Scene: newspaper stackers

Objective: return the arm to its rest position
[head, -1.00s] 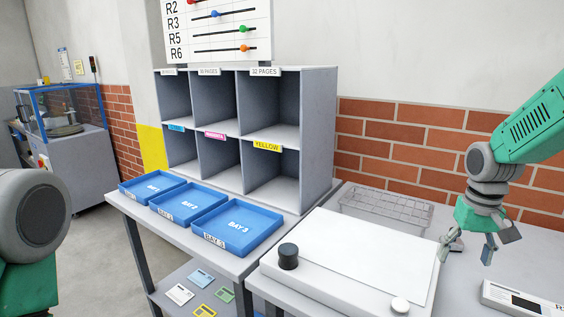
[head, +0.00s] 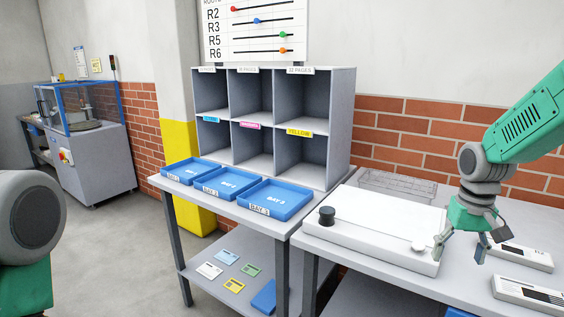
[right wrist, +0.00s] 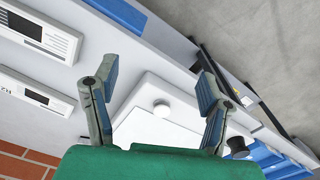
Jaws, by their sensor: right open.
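My right gripper (head: 460,252) is green and grey and hangs fingers down in the head view, by the right end of a white flat-topped unit (head: 375,226). Its fingers are spread with nothing between them. In the right wrist view the two fingers (right wrist: 153,72) stand wide apart, with the white unit and its pale knob showing beyond and between them. My left gripper is out of the head view; only part of my left arm shows at the left edge.
Three blue bay trays (head: 228,183) sit before a grey pigeonhole rack (head: 273,122). A wire basket (head: 398,187) lies behind the white unit. White label boxes (head: 520,256) are right of the gripper. Open floor (head: 120,245) lies left of the table.

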